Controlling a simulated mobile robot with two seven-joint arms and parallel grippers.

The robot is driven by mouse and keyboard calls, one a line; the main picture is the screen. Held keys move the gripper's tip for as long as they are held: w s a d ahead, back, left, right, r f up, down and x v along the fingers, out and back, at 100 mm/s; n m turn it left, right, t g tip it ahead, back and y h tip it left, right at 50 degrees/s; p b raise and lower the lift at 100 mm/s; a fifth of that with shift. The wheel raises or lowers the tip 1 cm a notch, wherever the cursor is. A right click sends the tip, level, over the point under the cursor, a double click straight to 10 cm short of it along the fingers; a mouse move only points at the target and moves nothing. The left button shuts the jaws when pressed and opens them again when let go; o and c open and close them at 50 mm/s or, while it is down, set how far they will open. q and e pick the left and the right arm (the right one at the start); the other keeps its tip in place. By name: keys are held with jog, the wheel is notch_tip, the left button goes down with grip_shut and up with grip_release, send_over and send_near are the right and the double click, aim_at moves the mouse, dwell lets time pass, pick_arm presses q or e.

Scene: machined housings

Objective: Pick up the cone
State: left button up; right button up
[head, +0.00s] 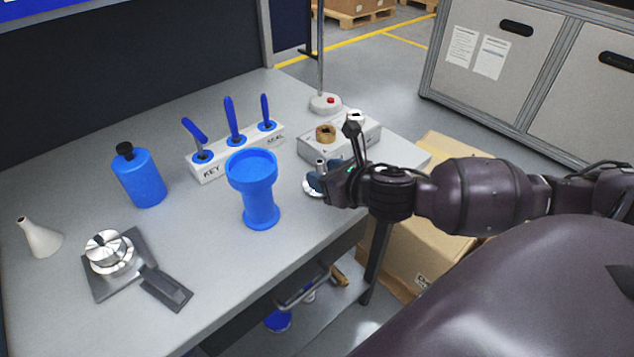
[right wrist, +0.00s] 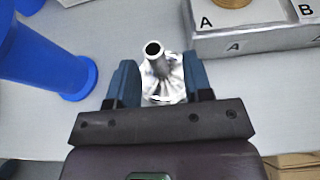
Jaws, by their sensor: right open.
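A shiny metal cone-shaped part (right wrist: 162,80) with a narrow hollow neck and flared base stands on the table in the right wrist view. My right gripper (right wrist: 161,84) is open, with one blue finger on each side of it; I cannot tell whether they touch it. In the head view the right gripper (head: 320,180) is low over the table's right part and hides much of the metal part (head: 309,187). A separate pale cone-shaped piece (head: 41,238) stands at the far left. My left gripper is not in view.
A blue funnel-like cup (head: 259,190) stands just left of the right gripper. A metal block marked A and B (right wrist: 258,38) is close behind it. A white holder with blue-handled tools (head: 216,168), a blue bottle (head: 141,178) and a tamper on a dark plate (head: 109,252) stand farther left.

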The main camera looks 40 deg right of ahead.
jog(key=shift+w+f, duration=0.2)
jog(key=shift+w, duration=0.3)
jog(key=shift+c, duration=0.4)
grip_shut()
jog(key=shift+r, duration=0.1)
